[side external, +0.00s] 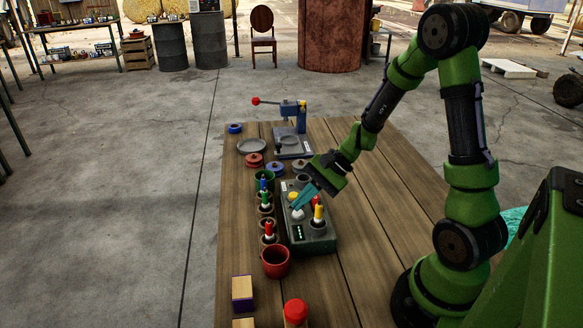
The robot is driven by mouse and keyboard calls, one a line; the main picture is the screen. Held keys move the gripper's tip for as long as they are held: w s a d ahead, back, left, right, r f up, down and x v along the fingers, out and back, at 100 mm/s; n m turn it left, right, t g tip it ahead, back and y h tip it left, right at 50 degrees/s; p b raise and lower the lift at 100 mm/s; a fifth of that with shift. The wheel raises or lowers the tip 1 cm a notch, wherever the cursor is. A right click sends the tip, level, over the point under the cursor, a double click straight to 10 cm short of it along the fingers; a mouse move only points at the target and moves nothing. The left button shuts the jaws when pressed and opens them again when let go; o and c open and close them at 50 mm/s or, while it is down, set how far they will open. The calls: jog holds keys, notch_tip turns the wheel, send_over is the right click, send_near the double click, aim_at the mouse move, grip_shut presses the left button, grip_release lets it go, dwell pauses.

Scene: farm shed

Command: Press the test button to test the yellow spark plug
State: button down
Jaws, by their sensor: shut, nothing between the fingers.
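The tester is a dark grey box (319,244) on the wooden table, with small green lights (299,233) lit on its front left. The yellow spark plug (318,213) stands upright in a socket at the tester's right end. A small yellow spot (292,195) shows beside the fingers. Part of the tester top is hidden behind my gripper.
Blue, green and red spark plugs (268,231) stand in holders left of the tester. A blue press with a red-knobbed lever (290,110) stands farther back. The table's right side is mostly clear.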

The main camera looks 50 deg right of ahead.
aim_at(302, 212)
jog(key=shift+f, duration=0.5)
dwell(0.7)
jog(key=shift+r, duration=0.85)
jog(key=shift+r, duration=0.1)
jog(key=shift+r, duration=2.45)
jog(key=s+a+r+n+t+h, duration=0.2)
jog(key=s+a+r+n+h, duration=0.3)
jog(key=s+r+n, duration=0.5)
jog(key=shift+s+a+r+n+h, duration=0.35)
jog(key=shift+a+r+n, duration=0.35)
jog(key=shift+a+n, duration=0.15)
